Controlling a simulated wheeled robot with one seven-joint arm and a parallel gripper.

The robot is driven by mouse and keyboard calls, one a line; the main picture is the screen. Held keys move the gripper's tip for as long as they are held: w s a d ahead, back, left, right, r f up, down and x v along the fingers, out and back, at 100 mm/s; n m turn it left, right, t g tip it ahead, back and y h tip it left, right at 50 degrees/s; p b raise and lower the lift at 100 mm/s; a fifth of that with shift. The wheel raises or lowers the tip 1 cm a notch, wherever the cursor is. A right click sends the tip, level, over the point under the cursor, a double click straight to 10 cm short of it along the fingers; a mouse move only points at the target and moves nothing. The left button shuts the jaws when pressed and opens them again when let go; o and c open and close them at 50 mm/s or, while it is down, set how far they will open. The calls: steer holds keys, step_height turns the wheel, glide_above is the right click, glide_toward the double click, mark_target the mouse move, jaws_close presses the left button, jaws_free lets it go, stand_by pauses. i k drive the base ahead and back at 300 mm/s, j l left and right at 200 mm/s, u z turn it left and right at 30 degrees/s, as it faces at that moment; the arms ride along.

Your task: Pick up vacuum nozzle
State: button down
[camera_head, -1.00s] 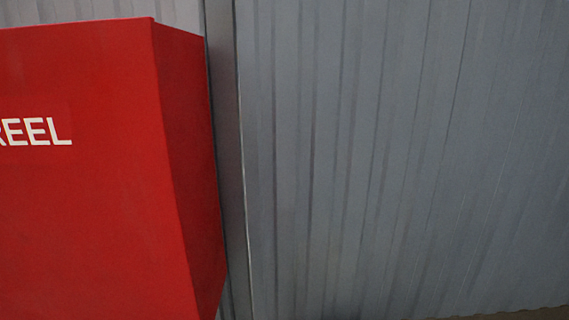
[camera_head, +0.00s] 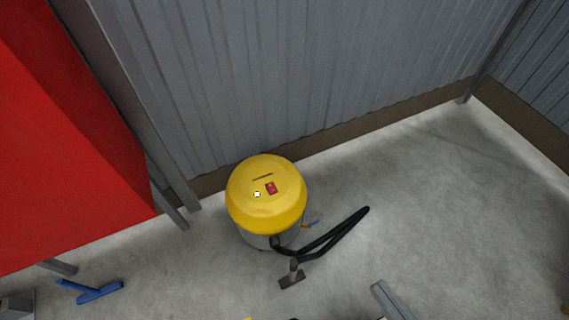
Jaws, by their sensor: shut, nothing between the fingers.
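A vacuum with a round yellow lid (camera_head: 265,190) and a grey drum stands on the concrete floor against the wall. A black hose (camera_head: 335,232) leaves its front, loops out to the right and comes back. The vacuum nozzle (camera_head: 291,278), a small dark grey floor head on a short tube, lies on the floor just in front of the drum. My gripper cannot be made out in the head view.
A large red cabinet (camera_head: 60,140) on grey legs fills the left. A blue T-shaped tool (camera_head: 95,291) lies on the floor below it. A grey bar (camera_head: 391,300) juts in at the bottom edge. Floor (camera_head: 470,220) to the right of the vacuum is clear up to the corrugated wall (camera_head: 300,70).

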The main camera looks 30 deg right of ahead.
mark_target(294, 276)
steer(key=k+j, duration=0.15)
steer(key=k, duration=0.85)
